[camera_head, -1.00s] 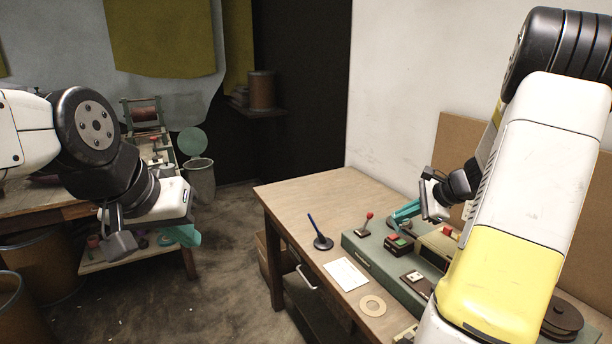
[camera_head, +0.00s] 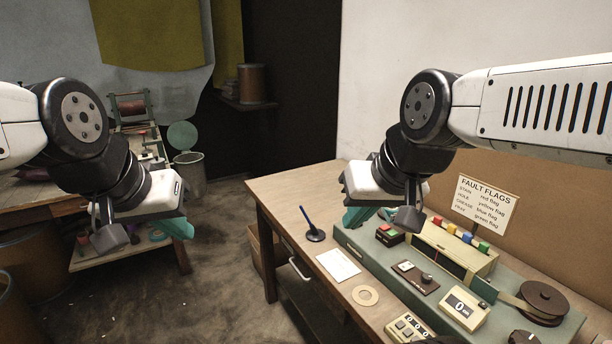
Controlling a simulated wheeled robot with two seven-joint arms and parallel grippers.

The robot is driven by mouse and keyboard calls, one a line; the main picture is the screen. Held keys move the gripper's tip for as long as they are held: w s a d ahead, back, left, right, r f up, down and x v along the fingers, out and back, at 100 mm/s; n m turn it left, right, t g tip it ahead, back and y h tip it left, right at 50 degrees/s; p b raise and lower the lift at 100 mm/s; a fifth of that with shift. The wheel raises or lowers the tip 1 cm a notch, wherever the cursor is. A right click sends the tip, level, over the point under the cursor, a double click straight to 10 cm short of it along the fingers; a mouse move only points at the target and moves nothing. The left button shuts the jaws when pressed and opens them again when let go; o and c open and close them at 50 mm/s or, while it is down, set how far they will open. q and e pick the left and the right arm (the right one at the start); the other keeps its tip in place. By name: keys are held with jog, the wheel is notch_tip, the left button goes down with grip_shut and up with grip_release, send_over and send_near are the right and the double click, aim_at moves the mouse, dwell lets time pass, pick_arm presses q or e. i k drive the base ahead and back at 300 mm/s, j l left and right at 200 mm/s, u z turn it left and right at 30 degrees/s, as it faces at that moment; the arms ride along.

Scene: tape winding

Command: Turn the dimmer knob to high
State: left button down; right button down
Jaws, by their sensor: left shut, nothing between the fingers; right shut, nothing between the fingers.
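A small brown plate (camera_head: 415,279) with a round dark knob (camera_head: 427,278) sits on the green bench unit. Another dark dial (camera_head: 523,338) shows at the bottom edge, partly cut off. I cannot tell which of the two is the dimmer knob, and their markings are too small to read. My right gripper (camera_head: 357,218) has teal fingers, is shut and empty, and hangs above the back left of the unit, apart from both knobs. My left gripper (camera_head: 180,229) is shut and empty, over the floor left of the table.
On the wooden table (camera_head: 290,190) are a dark stick on a round base (camera_head: 314,232), a white card (camera_head: 338,265) and a tan ring (camera_head: 365,295). The unit carries a red-green button box (camera_head: 390,235), coloured flags (camera_head: 466,237), a counter (camera_head: 464,308) and a brown reel (camera_head: 543,298).

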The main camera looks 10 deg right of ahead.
aim_at(426, 278)
jog(key=z, duration=1.3)
